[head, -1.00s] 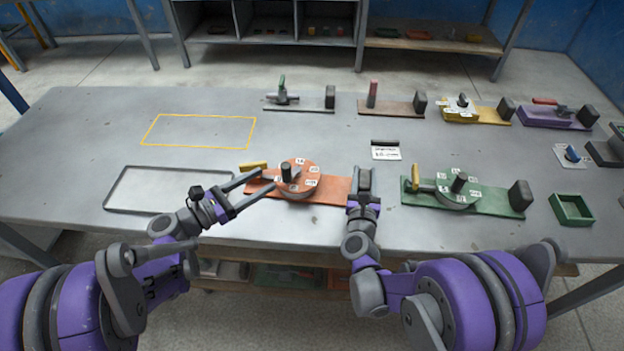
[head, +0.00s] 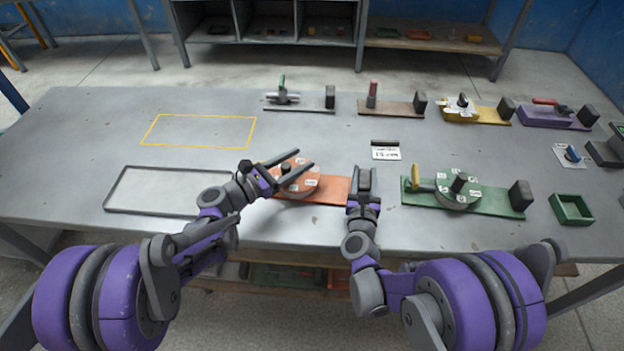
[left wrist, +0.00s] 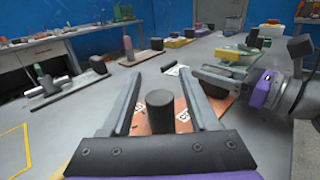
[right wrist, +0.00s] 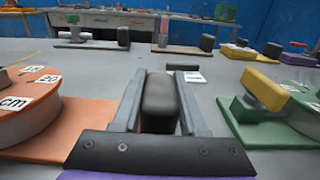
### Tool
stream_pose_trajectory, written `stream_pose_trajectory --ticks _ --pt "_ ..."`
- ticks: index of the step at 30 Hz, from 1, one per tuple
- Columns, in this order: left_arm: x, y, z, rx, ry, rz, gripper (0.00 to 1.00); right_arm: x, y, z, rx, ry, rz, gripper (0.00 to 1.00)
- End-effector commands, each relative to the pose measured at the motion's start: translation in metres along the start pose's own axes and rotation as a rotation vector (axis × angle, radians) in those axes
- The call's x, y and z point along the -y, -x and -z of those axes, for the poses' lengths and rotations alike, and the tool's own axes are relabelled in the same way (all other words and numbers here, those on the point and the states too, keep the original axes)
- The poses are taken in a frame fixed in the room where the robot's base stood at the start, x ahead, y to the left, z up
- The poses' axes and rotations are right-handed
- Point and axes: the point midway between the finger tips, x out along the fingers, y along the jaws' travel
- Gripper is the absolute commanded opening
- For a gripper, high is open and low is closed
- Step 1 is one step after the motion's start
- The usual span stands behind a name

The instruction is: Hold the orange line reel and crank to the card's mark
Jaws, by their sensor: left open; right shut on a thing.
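The orange line reel (head: 305,183) lies near the table's front edge, a round disc with white number tags on an orange base. My right gripper (head: 364,176) is shut on the black grip block (right wrist: 159,98) at the base's right end. My left gripper (head: 290,166) is open over the reel; in the left wrist view its fingers stand on either side of the dark central knob (left wrist: 159,110), with gaps beside it. The reel's yellow crank handle is hidden in the head view. The white card (head: 386,153) lies behind the reel, its writing too small to read surely.
A green reel (head: 459,190) with a yellow handle stands to the right. Several other fixtures line the back. A grey tray (head: 120,206) and a yellow outline (head: 200,146) lie on the left. A green box (head: 571,208) sits far right.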

Motion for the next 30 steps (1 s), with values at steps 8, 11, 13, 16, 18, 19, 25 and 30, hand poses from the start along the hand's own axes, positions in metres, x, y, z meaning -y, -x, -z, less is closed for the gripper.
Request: stream_pose_trajectory --ticks 8,11,13,16,18,19,25,30 --pt "-0.0001 0.0004 0.0 0.0 0.0 0.0 0.16 0.0002 0.0 -0.0001 0.0 0.0 0.0 0.0" --pt "-0.0002 0.0004 0.0 0.0 0.0 0.0 0.0 0.0001 0.0 -0.0001 0.0 0.0 0.0 0.0" --pt "-0.0002 0.0005 0.0001 0.0 0.0 0.0 0.0 0.0001 0.0 -0.0001 0.0 0.0 0.0 0.0" --pt "-0.0002 0.0005 0.0001 0.0 0.0 0.0 0.0 0.0002 0.0 -0.0001 0.0 0.0 0.0 0.0" --pt "-0.0004 0.0005 0.0001 0.0 0.0 0.002 0.0 0.0002 0.0 0.0 0.0 0.0 0.0 0.0" --pt "-0.0005 0.0005 0.0001 0.0 0.0 0.004 0.0 0.0002 0.0 0.0 0.0 0.0 0.0 0.0" --pt "-0.0022 0.0006 0.0 0.001 -0.001 0.053 0.0 0.0001 0.0 0.0 0.0 0.0 0.0 0.0" --pt "-0.004 0.0015 0.0001 0.001 0.0 0.152 0.0 0.0 0.0001 0.0 0.0 0.0 0.0 0.0"
